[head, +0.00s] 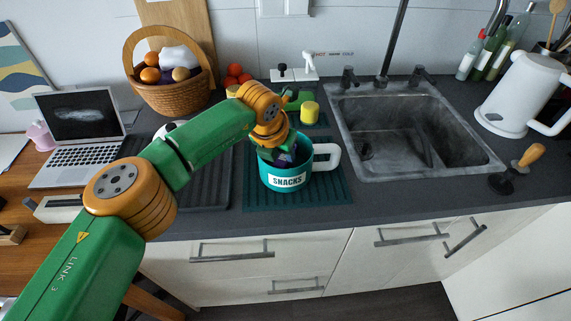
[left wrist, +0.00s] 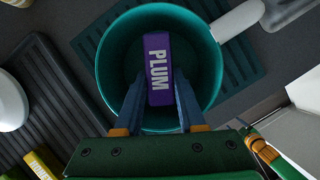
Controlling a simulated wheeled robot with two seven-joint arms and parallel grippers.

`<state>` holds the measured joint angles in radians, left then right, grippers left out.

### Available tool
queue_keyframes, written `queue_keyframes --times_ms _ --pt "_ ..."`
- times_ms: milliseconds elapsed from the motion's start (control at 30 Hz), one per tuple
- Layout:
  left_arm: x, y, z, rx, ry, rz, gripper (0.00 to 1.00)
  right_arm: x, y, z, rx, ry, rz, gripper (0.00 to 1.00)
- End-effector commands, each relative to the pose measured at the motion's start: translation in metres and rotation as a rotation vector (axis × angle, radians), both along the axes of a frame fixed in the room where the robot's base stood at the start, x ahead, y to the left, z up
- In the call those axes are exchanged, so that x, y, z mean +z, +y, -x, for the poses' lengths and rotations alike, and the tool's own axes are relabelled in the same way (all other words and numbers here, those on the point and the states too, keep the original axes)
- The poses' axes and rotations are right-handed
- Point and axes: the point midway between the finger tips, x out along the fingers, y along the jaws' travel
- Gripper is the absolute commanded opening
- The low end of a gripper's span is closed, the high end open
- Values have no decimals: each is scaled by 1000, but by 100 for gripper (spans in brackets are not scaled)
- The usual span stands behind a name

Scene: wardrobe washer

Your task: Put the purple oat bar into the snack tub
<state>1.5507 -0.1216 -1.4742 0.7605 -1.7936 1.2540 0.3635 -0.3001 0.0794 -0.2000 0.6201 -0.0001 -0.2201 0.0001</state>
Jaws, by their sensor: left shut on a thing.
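The snack tub (head: 303,174) is a round teal pot with a white side handle and a "SNACKS" label; it also shows from above in the left wrist view (left wrist: 111,45). My left gripper (head: 284,154) points down at the tub's mouth. In the left wrist view my left gripper (left wrist: 159,88) is shut on the purple oat bar (left wrist: 158,58), which reads "PLUM". The bar lies within the tub's rim in that view, and a bit of purple shows at the tub's mouth in the head view. Whether it touches the tub's floor, I cannot tell. My right gripper is not seen.
The tub stands on a dark green ribbed mat (head: 335,190). A sink (head: 400,130) lies to the right, with a white kettle (head: 522,95) beyond it. A wicker basket (head: 178,97) and a laptop (head: 85,125) are at the left. A yellow-topped item (head: 309,112) stands behind the tub.

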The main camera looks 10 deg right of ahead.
Motion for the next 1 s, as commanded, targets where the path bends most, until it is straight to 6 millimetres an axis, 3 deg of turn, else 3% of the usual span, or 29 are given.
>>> queue_keyframes --times_ms 233,267,367,400,1000 --pt "1 0 0 0 0 0 0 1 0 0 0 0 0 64" --pt "1 0 0 0 0 0 44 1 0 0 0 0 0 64" --pt "0 0 0 0 0 0 71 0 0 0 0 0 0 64" --pt "0 0 0 0 0 0 74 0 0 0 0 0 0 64" --pt "2 0 0 0 0 0 74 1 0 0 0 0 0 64"
